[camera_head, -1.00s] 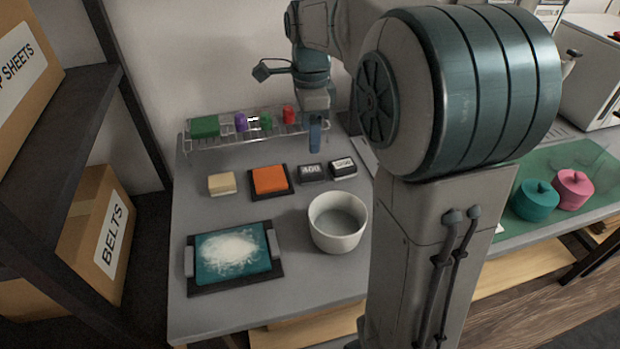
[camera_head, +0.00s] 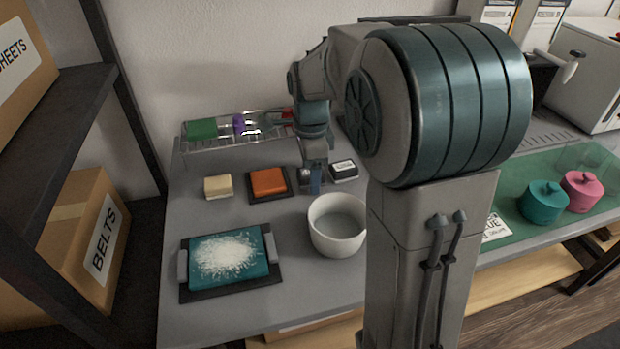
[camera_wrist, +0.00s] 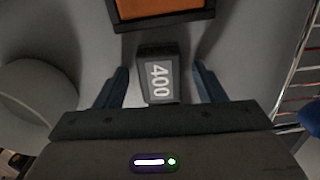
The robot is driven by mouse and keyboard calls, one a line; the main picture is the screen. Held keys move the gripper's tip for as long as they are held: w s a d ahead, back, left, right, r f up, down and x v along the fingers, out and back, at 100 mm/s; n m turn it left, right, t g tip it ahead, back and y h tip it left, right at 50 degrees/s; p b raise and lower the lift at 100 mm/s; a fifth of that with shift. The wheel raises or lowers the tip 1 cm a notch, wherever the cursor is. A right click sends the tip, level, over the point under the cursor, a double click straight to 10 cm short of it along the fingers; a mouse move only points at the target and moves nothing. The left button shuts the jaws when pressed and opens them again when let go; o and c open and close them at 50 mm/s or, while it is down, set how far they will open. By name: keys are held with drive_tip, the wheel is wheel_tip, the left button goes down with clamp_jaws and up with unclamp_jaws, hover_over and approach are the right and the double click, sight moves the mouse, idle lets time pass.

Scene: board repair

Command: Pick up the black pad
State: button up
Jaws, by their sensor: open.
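A small black pad marked 400 (camera_wrist: 158,75) lies on the grey table, seen in the wrist view. My gripper (camera_wrist: 160,80) is open, with one blue finger on each side of the pad and a gap to each. In the head view my gripper (camera_head: 315,180) is low over the pad and hides most of it. A second dark pad with a white label (camera_head: 344,170) sits just to the right of it.
An orange block in a black tray (camera_head: 268,183) and a cream block (camera_head: 218,187) lie to the left. A white bowl (camera_head: 337,225) and a teal board with white powder (camera_head: 228,257) are nearer. A wire rack (camera_head: 180,148) stands behind.

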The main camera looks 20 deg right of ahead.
drive_tip(key=c, duration=1)
drive_tip(key=shift+c, duration=0.2)
drive_tip(key=shift+r, duration=0.1)
wheel_tip(320, 180, up, 10)
drive_tip(key=p, duration=0.3)
drive_tip(key=shift+o, duration=1.1)
drive_tip(key=shift+c, duration=0.7)
